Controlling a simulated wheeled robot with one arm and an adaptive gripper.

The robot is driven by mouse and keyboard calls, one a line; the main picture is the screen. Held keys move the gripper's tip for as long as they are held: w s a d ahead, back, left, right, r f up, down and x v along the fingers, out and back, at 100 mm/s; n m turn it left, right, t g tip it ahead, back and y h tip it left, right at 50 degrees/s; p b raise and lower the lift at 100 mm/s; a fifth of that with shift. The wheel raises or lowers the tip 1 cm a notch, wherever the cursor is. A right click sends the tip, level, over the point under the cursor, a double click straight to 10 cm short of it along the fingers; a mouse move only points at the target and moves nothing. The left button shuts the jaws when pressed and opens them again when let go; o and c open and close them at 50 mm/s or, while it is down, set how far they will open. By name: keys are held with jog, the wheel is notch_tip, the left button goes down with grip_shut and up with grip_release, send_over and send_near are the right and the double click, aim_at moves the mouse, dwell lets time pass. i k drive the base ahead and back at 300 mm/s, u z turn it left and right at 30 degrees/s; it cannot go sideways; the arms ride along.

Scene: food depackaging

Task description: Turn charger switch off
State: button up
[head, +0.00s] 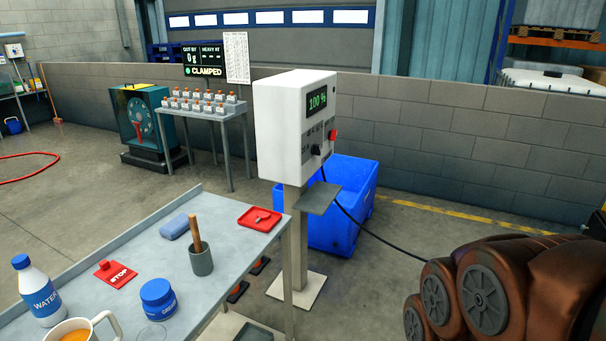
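The charger (283,135) is a white box on a post, right of the near table. Its green display (317,98) reads 100 %. A red control (333,134) sits at the right of its front face, and a black knob or plug (316,150) sits lower down. I cannot tell which is the switch or what position it is in; the face is seen at a steep angle. A black cable (352,218) runs from the charger to the lower right. My gripper is not in view.
A grey shelf (318,200) juts out below the charger. A blue bin (358,178) stands behind it. Brown bulky parts fill the lower right.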

aim_at(332, 134)
jog(key=u, duration=0.5)
jog(key=k, duration=0.6)
jog(key=z, duration=0.3)
jog(key=i, duration=0.65)
jog(key=z, duration=1.2)
jog(key=i, duration=1.15)
jog(key=u, duration=0.5)
jog(key=i, duration=1)
jog(key=u, duration=1.4)
jog(key=i, duration=0.75)
jog(key=u, duration=0.1)
